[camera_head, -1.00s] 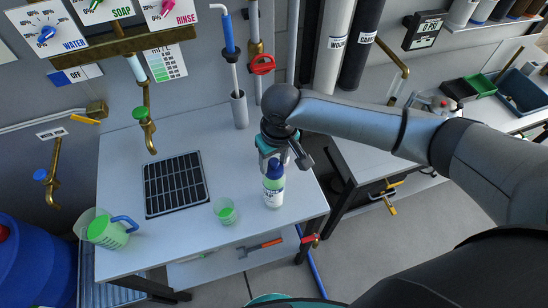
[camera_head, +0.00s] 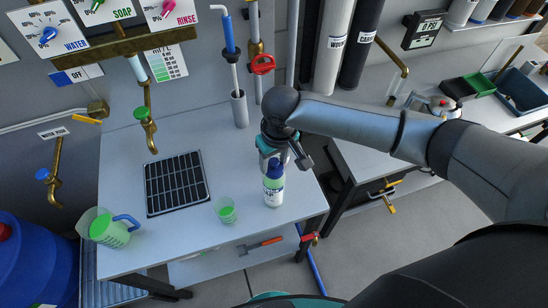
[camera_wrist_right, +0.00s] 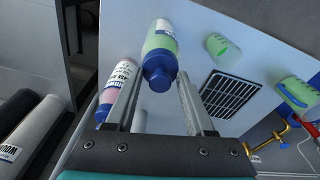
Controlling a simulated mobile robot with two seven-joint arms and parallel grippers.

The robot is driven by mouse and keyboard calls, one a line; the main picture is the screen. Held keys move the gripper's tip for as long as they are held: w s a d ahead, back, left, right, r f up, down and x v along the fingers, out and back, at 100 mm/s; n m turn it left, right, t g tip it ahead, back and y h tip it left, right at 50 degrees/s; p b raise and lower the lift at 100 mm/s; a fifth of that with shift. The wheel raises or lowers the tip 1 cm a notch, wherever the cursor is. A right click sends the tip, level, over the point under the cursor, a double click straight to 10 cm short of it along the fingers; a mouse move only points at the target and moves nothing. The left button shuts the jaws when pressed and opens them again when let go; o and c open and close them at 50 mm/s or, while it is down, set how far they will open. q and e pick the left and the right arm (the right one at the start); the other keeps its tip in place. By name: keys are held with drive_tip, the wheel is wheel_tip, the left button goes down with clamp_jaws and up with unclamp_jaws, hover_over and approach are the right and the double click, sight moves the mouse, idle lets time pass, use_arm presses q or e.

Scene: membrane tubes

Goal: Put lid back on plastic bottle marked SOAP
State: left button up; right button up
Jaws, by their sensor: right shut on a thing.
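A plastic bottle (camera_head: 273,193) with a white label and green contents stands upright near the right edge of the table. It also shows in the right wrist view (camera_wrist_right: 158,40). My right gripper (camera_head: 275,160) is directly above it, pointing down. Its fingers (camera_wrist_right: 161,75) are on either side of the blue lid (camera_wrist_right: 160,72), shut on it. The lid lines up with the bottle top and appears to touch it; whether it is seated I cannot tell. The label text is too small to read. My left gripper is not in view.
Another bottle with pink contents (camera_wrist_right: 117,88) shows behind one finger in the right wrist view. A green cup (camera_head: 226,211), a jug with a blue handle (camera_head: 112,231) and a black drain grate (camera_head: 176,184) are to the left. Brass taps hang at the wall.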

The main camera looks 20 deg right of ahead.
idle(0.4)
drive_tip(key=o, duration=1.6)
drive_tip(key=shift+c, duration=0.2)
drive_tip(key=shift+r, duration=3.5)
drive_tip(key=shift+c, duration=0.2)
clamp_jaws()
drive_tip(key=shift+f, duration=0.15)
